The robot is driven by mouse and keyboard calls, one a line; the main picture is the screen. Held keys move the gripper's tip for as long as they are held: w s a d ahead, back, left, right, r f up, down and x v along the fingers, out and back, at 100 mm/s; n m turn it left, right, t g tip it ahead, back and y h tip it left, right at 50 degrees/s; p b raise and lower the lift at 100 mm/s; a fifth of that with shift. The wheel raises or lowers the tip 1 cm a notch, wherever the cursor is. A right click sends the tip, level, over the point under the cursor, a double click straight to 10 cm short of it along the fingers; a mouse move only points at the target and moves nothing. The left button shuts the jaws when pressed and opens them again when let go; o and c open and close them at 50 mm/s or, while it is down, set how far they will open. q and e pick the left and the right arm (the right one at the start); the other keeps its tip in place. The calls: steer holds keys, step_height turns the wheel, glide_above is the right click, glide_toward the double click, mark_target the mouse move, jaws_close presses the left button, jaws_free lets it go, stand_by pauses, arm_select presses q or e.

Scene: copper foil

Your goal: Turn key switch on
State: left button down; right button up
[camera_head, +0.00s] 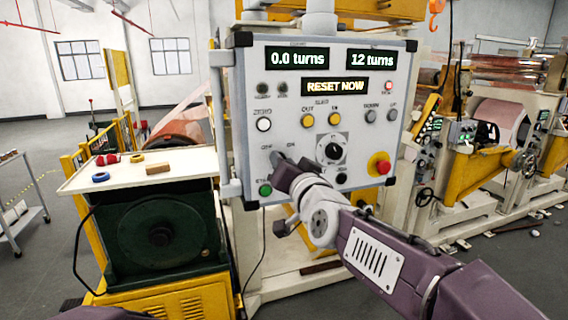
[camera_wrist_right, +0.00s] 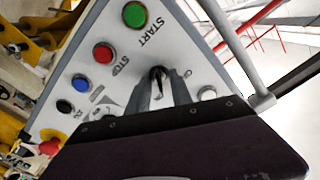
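The control panel (camera_head: 235,110) stands upright in front of me, with displays reading 0.0 turns, 12 turns and RESET NOW. The key switch is at its lower left, by the OFF and ON labels, and my right gripper (camera_head: 284,168) covers most of it in the head view. In the right wrist view a small dark key (camera_wrist_right: 158,74) stands between the two grey fingertips of my right gripper (camera_wrist_right: 160,86). The fingers are close on both sides of it; whether they press on it is unclear. The left gripper is out of view.
A green START button (camera_wrist_right: 134,14) and a red STOP button (camera_wrist_right: 103,52) are near the key. A black dial (camera_head: 333,151) and a red emergency button (camera_head: 379,164) sit further right. A white side table (camera_head: 185,162) holds tape rolls. A vertical handle bar edges the panel's left.

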steer(key=p+v, duration=0.2)
steer(key=v, duration=0.7)
steer(key=shift+p, duration=0.35)
